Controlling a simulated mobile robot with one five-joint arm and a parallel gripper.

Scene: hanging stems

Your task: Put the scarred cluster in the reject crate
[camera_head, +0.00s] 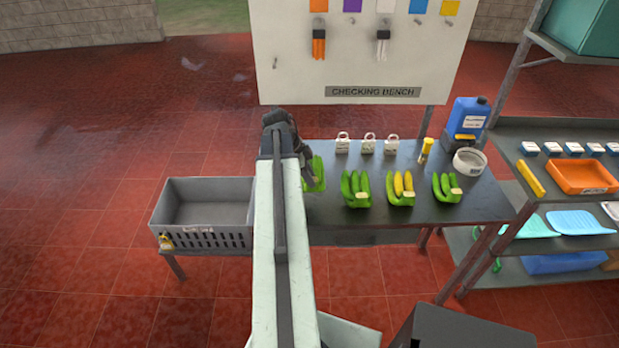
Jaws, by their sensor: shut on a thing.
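My gripper (303,172) is over the left end of the checking bench (470,208), its fingers mostly hidden by my own arm. It is shut on a green banana cluster (317,174), which shows only in part to the right of the arm. Whether this cluster bears scars cannot be seen, and whether it touches the bench is unclear. A grey crate (180,229) stands left of the bench, and its inside looks empty. Its front label is too small to read. My arm covers the crate's right edge.
A green cluster (355,189), a green and yellow cluster (401,188) and another green cluster (447,187) sit on the bench. Behind them are small white tagged items (368,145), a yellow bottle (426,149), a blue jug (467,117) and a white roll (469,160). Shelves (550,136) stand right.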

